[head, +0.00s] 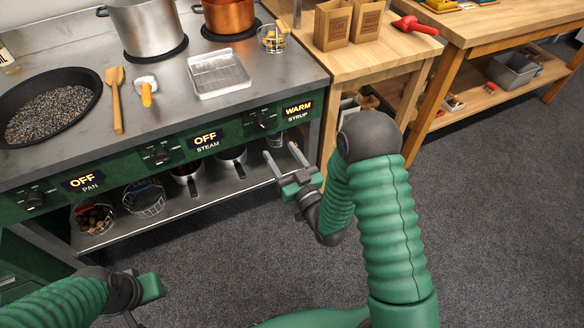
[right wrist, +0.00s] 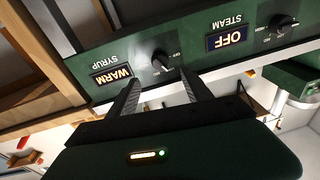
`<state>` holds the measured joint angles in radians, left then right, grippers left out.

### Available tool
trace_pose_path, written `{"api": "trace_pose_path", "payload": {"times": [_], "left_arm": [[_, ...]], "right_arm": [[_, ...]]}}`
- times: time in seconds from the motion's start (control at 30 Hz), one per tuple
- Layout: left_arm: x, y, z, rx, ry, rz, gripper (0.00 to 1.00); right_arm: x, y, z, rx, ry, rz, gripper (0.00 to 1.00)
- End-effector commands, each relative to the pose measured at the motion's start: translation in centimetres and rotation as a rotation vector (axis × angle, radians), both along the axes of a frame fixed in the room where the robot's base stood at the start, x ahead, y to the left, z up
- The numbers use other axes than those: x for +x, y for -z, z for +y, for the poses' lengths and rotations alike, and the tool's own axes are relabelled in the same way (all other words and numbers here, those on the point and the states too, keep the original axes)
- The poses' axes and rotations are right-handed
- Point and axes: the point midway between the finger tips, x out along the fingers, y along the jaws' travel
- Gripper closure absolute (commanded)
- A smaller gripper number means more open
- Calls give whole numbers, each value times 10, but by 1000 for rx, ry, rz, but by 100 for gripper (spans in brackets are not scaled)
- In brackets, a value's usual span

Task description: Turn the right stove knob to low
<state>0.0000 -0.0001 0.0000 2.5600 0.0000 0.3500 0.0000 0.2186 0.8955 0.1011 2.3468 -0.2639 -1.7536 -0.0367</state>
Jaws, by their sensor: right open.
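The right stove knob (head: 263,121) is black and sits on the green front panel beside the SYRUP display (head: 298,110), which reads WARM. In the right wrist view the knob (right wrist: 162,60) shows upside down, just beyond the fingertips and roughly between them. My right gripper (head: 284,156) is open and empty, below and in front of the knob, apart from it in the head view. Its two fingers (right wrist: 161,86) point toward the panel. My left gripper (head: 134,291) is at the lower left, away from the stove; its fingers are not clear.
The STEAM knob (head: 161,155) and PAN knob (head: 35,199) have displays reading OFF. A lower shelf (head: 210,196) under the panel holds baskets and pots. A wooden table (head: 385,60) adjoins the stove at right. The carpet in front is clear.

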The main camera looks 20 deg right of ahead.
Motion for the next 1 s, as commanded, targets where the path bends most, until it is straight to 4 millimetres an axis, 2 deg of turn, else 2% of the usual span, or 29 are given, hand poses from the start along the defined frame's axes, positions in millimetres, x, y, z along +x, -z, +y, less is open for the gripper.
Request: {"api": "trace_pose_path", "payload": {"times": [0.03, 0.13, 0.2, 0.33, 0.83, 1.0], "left_arm": [[0, -2, 0, 0, 0, 0, 64], [0, -3, 0, 0, 0, 0, 64], [0, -3, 0, 0, 0, 0, 64], [0, -3, 0, 0, 0, 0, 64], [0, -3, 0, 0, 0, 0, 64], [0, -3, 0, 0, 0, 0, 64]], "right_arm": [[-15, 2, -2, 1, 1, 8, 42], [-39, 6, -4, 1, 1, 7, 42], [-52, 8, -5, 1, 0, 6, 42], [-65, 9, -6, 1, 0, 2, 42], [-67, 9, -6, -2, -1, 6, 42], [-51, 23, 1, -64, -22, 164, 42]]}}
